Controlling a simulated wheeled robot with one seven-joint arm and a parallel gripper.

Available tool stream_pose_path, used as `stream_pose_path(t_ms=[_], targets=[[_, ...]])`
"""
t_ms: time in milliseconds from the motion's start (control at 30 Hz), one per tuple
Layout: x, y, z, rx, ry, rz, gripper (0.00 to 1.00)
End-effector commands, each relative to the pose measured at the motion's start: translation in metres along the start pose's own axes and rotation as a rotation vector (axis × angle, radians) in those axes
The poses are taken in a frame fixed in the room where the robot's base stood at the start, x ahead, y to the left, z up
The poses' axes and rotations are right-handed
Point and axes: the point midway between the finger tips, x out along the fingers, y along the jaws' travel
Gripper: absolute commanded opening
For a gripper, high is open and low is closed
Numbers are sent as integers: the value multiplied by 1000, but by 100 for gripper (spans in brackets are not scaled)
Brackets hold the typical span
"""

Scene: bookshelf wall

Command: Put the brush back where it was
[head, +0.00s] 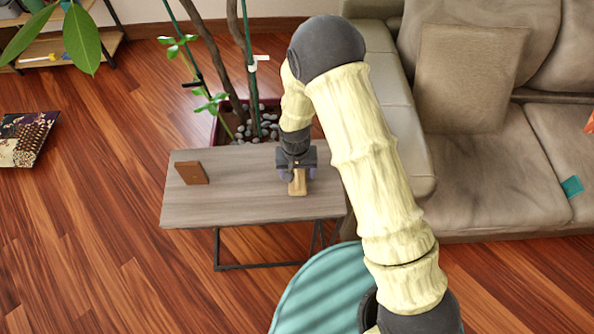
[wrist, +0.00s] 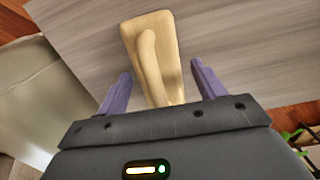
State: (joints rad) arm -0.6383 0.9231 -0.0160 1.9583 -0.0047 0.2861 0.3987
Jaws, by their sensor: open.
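The brush (wrist: 148,28) is a pale wooden block with a curved handle, lying on the grey wood-grain side table (head: 230,212). In the head view the brush (head: 298,187) shows just below my gripper, near the table's right part. My gripper (head: 297,175) points down at it. In the wrist view my gripper (wrist: 160,85) is open, with one purple finger on each side of the brush's handle and a gap on both sides. The near end of the brush is hidden behind the gripper body.
A brown block (head: 191,173) stands at the table's left. A potted plant (head: 262,122) with stones is behind the table. A beige sofa (head: 490,150) is at the right. A teal round surface (head: 315,290) is in front. The table's middle is clear.

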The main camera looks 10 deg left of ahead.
Motion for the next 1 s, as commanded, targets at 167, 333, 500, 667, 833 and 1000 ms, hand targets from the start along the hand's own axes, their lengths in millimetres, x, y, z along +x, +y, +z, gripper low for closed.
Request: stream_pose_path(t_ms=[167, 333, 500, 667, 833, 1000], targets=[[-14, 0, -1, 0, 3, -1, 69], [-43, 0, -1, 0, 4, -1, 69], [-77, 0, -1, 0, 5, -2, 69], [-106, 0, -1, 0, 3, -1, 69], [-120, 0, 0, 0, 1, 0, 69], [-122, 0, 0, 0, -1, 0, 69]])
